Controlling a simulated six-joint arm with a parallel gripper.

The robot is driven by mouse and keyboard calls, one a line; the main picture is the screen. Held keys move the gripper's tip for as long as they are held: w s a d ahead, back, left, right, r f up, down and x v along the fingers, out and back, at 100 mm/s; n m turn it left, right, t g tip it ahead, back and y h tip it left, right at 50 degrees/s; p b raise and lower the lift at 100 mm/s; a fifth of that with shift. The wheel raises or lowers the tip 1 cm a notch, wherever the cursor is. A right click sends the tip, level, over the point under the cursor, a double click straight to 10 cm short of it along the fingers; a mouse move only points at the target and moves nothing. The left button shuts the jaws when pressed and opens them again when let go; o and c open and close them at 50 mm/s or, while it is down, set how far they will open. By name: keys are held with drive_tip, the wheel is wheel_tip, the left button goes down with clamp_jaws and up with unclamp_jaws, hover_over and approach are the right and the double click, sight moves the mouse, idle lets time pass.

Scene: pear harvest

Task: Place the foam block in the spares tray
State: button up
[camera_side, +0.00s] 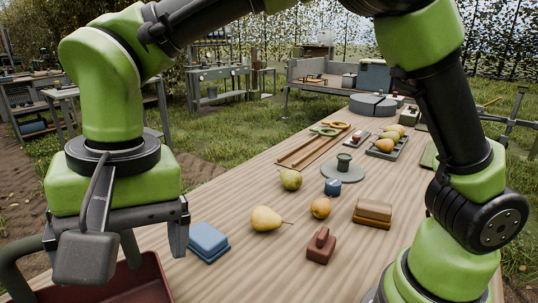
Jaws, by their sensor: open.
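A light-blue block with a darker blue base (208,240), which looks like the foam block, lies on the wooden table just right of my gripper. My gripper (116,250) points down at the left, apart from this block, with its jaws open and nothing seen between them. A dark red tray (152,285) sits low at the left edge below my gripper. I cannot tell whether it is the spares tray. My gripper and a grey part of it hide much of the tray's inside.
A yellow pear (266,218), a greenish pear (291,179), an orange-brown fruit (320,208), a small blue item (332,187), a tan-brown block (373,212) and a red-brown handled block (321,245) stand mid-table. A grey tray with pears (375,153) lies farther back. Bare wood separates them.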

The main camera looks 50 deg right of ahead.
drive_tip(key=s+d+r+t+y, duration=0.1)
drive_tip(key=d+r, duration=0.3)
drive_tip(key=d, duration=0.2)
drive_tip(key=s+d+r+t, duration=0.1)
drive_tip(key=s+d+r, duration=0.1)
drive_tip(key=d+r, duration=0.35)
drive_tip(key=s+d+f+t, duration=0.2)
drive_tip(key=s+d+t, duration=0.2)
drive_tip(key=s+d, duration=0.5)
drive_tip(key=shift+s+d+h, duration=0.2)
drive_tip(key=shift+d+h, duration=0.1)
drive_tip(key=shift+d, duration=0.5)
